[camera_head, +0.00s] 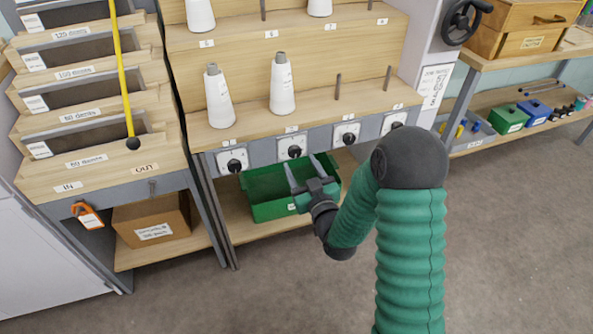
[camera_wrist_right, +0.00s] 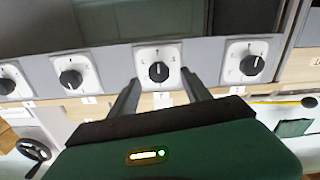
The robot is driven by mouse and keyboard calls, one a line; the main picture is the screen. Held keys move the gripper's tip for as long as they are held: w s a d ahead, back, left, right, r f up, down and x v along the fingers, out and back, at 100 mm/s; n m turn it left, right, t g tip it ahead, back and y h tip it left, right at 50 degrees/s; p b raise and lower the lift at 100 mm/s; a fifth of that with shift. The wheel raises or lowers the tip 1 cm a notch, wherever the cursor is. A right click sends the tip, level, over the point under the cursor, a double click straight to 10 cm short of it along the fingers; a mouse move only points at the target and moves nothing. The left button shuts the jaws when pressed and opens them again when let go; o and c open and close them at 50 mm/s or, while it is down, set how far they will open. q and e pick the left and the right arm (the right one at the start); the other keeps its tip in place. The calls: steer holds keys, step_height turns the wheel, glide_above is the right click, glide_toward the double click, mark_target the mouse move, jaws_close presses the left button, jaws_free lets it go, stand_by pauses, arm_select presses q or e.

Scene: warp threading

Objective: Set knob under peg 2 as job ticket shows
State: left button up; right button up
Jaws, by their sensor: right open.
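The knob under peg 2 (camera_head: 294,152) is black on a white square dial plate, below the second cone from the left. It also shows mid-picture in the right wrist view (camera_wrist_right: 158,72), its pale mark roughly vertical. My right gripper (camera_head: 301,177) is open and empty, just below and in front of that knob. In the right wrist view its two fingers (camera_wrist_right: 160,88) reach up on either side of the dial, with no visible contact. A printed sheet (camera_head: 434,84) hangs on the white post; its text is too small to read. My left gripper is not in view.
Similar knobs sit on either side, one at left (camera_head: 234,165) and one at right (camera_head: 348,138). A green bin (camera_head: 262,207) stands on the shelf below. White cones (camera_head: 282,85) stand on pegs above. A stepped wooden rack (camera_head: 85,100) is at left.

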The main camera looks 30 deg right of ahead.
mark_target(296, 154)
steer(key=x, duration=0.4)
steer(key=shift+d+b, duration=0.15)
steer(key=shift+b, duration=0.15)
steer(key=shift+r, duration=0.1)
steer(key=shift+c, duration=1)
jaws_close()
steer(key=shift+n, duration=0.3)
steer(key=shift+o, duration=1)
jaws_free()
